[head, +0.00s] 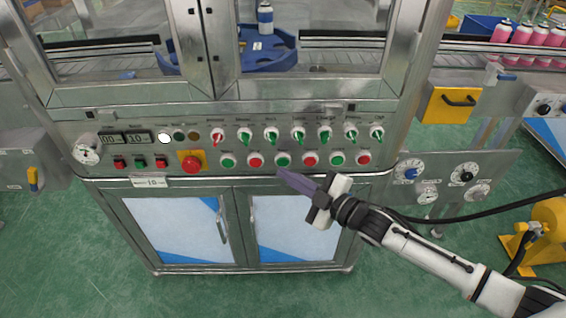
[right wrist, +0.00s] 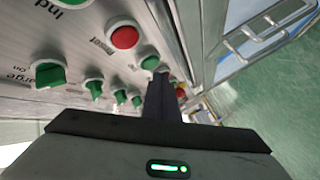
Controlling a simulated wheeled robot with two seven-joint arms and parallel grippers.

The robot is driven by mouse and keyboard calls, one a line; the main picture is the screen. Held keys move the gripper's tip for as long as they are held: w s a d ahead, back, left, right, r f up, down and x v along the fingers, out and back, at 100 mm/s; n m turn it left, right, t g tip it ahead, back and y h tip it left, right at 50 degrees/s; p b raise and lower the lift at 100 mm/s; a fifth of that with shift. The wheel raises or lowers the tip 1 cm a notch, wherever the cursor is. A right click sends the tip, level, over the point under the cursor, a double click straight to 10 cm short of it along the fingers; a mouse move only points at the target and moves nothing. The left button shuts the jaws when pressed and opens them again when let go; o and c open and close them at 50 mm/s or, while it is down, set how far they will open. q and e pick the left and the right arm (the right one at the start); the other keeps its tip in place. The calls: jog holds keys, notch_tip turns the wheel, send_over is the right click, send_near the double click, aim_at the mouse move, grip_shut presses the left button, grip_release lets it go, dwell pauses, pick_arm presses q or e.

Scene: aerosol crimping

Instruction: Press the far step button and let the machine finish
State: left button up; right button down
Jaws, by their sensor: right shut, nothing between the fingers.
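The machine's front panel (head: 130,120) carries a row of alternating green and red push buttons below a row of selector knobs. My right gripper (head: 283,174) is shut and empty, its fingertips just below the middle green button (head: 283,160). In the right wrist view, the shut fingers (right wrist: 162,78) reach toward a green button (right wrist: 150,63), close to its side; I cannot tell if they touch it. A red button (right wrist: 125,37) labelled "Reset" sits nearer the camera. The step label is not readable in either view. My left gripper is out of view.
A red emergency knob (head: 191,163) on a yellow base is left of the buttons. Green selector knobs (head: 298,134) stick out above them. Behind the glass, a can (head: 265,18) stands at a blue turntable (head: 240,57). Cabinet doors (head: 295,225) are below; pink cans (head: 520,35) stand at right.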

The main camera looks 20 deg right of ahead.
jog(key=shift+w, duration=0.15)
jog(key=shift+w+d, duration=0.15)
jog(key=shift+w, duration=0.15)
jog(key=shift+w+d+b, duration=0.1)
jog(key=shift+w+b, duration=0.2)
jog(key=shift+w, duration=0.05)
dwell(0.9)
jog(key=shift+s, duration=0.1)
jog(key=shift+s+a+p, duration=0.25)
jog(key=shift+s+p, duration=0.3)
jog(key=shift+s, duration=0.1)
jog(key=s+p, duration=0.1)
jog(key=s, duration=0.1)
jog(key=s+a+p, duration=0.1)
jog(key=s+p, duration=0.1)
jog(key=s, duration=0.1)
jog(key=shift+a, duration=0.2)
